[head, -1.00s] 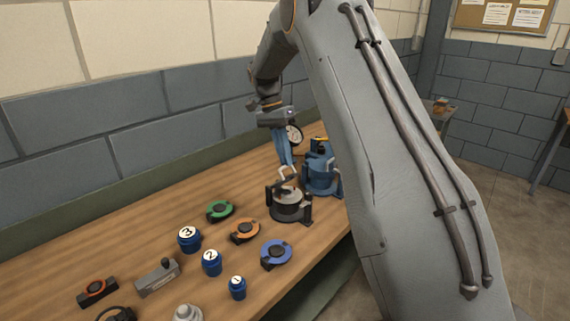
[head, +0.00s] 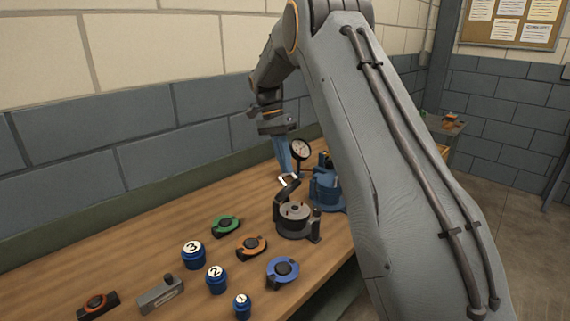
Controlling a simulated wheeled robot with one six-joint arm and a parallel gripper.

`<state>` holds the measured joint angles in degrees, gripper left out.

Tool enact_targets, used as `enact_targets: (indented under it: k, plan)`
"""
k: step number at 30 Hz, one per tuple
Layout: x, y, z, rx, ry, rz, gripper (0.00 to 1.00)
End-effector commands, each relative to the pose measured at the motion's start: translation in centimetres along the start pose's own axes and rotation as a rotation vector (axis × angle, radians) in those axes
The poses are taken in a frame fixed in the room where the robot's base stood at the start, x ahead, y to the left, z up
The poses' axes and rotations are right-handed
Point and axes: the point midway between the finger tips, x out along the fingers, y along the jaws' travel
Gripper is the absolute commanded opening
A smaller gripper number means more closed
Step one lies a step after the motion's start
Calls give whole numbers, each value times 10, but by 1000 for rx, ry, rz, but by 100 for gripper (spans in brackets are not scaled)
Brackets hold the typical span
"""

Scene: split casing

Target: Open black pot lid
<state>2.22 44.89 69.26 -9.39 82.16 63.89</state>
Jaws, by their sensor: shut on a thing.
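The black pot (head: 296,226) stands on the bench in the middle of the head view, with dark brackets at its sides. Its round grey top face with a small centre hole is exposed. A dark lid part (head: 288,190) stands raised above the pot's back left side, with a pale handle (head: 289,181) at its upper end. My gripper (head: 286,174), with blue fingers, points down from above and is shut on this pale handle. The exact finger contact is small and partly hidden.
A blue pot (head: 327,187) stands close behind and right of the black pot, partly behind my arm. A dial gauge (head: 301,149) is at the back. Green (head: 225,226), orange (head: 251,247) and blue (head: 283,272) round parts and numbered blue pieces (head: 193,255) lie in front.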

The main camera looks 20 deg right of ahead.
Motion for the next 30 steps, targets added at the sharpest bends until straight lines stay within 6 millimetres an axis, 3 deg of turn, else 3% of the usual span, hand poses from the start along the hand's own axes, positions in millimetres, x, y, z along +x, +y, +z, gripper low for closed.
enact_targets:
  k: [1, 4, 30]
  plan:
    - [15, -5, 5, -6, -14, 8, 11]
    - [14, -4, 4, -5, -13, 7, 26]
    - [7, -3, 1, -2, -5, 4, 26]
